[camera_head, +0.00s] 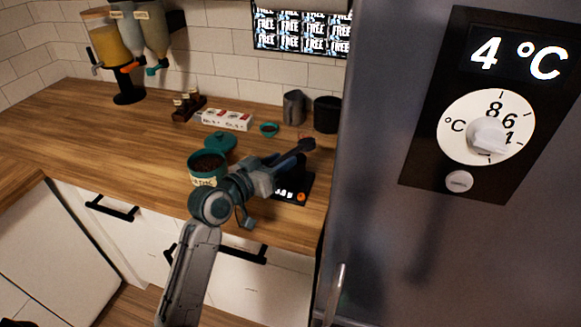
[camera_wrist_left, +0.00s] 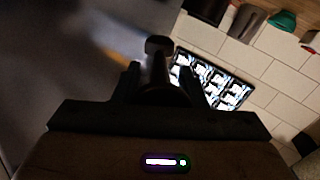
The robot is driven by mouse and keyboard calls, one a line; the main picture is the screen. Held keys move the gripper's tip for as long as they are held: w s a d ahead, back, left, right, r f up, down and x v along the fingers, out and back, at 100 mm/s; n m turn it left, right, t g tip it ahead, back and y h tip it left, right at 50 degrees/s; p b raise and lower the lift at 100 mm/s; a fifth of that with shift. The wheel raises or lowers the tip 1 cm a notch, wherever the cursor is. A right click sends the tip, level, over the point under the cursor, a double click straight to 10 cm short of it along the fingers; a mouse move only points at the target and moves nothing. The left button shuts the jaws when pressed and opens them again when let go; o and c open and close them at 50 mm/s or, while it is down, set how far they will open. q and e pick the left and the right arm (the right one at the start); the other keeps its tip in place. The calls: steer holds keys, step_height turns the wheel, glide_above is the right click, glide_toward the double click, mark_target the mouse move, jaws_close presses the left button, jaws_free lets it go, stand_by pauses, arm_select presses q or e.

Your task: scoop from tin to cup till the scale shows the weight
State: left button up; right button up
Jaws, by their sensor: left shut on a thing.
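My left gripper (camera_head: 281,170) is shut on a dark scoop (camera_head: 305,146), held above the scale. The scoop also shows between the fingers in the left wrist view (camera_wrist_left: 158,62); I cannot tell what is in its bowl. The open teal tin (camera_head: 207,166), filled with dark grounds or beans, stands left of the gripper. The black scale (camera_head: 302,184) lies under the gripper, its lit readout partly covered, so the full number is unreadable. No cup is clear on the scale; the arm hides part of it. A small teal cup (camera_head: 269,130) stands farther back.
A teal lid (camera_head: 221,142) lies behind the tin. A grey pitcher (camera_head: 293,108) and a black container (camera_head: 327,115) stand at the back. A white box (camera_head: 227,120) is left of them. The fridge (camera_head: 385,240) closes off the right.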

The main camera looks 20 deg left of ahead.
arm_select(q)
steer(key=shift+m, duration=0.5)
step_height(320, 180, up, 4)
steer(key=p, duration=0.5)
steer(key=shift+r, duration=0.1)
steer(key=shift+r+p, duration=0.15)
steer(key=shift+p, duration=0.55)
steer(key=shift+f+m+b, duration=0.9)
steer(key=shift+f+b, duration=0.3)
steer(key=shift+b, duration=0.35)
